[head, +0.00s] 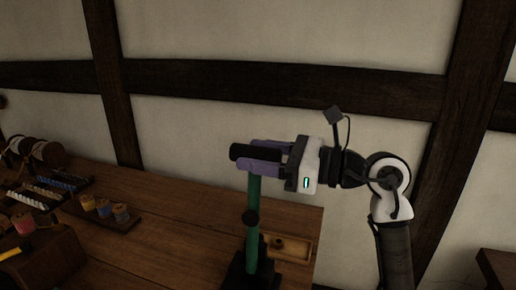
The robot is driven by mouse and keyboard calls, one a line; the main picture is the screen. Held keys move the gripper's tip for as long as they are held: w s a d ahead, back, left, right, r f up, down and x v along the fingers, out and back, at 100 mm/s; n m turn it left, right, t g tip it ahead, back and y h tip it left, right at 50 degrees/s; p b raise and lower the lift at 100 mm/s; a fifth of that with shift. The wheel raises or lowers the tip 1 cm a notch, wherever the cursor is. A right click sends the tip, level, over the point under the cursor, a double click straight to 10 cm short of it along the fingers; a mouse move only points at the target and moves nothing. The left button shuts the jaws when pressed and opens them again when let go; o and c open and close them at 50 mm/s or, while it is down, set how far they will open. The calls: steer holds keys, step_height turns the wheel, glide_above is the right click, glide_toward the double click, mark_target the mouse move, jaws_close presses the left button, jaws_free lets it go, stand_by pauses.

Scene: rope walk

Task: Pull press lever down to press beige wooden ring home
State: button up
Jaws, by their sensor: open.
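The press has a green column (253,205) on a dark base (250,276) near the table's right end. Its lever appears to be the dark bar (238,152) at the top of the column, lying roughly level. My gripper (262,155) comes in from the right with its purple fingers open. One finger is above the dark bar and one below, with the bar between them; I cannot tell whether they touch it. I cannot make out the beige wooden ring for sure. A small round brownish piece (279,241) shows beside the press.
A shallow wooden tray (303,250) lies right of the press. Thread spools on a wooden holder (128,224) and a rack of coloured cords (48,190) stand left on the wooden table (190,215). The table between them and the press is clear. A timbered wall is behind.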

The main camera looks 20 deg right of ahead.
steer(key=shift+w+a, duration=0.1)
steer(key=shift+a, duration=0.1)
jaws_close()
stand_by(0.3)
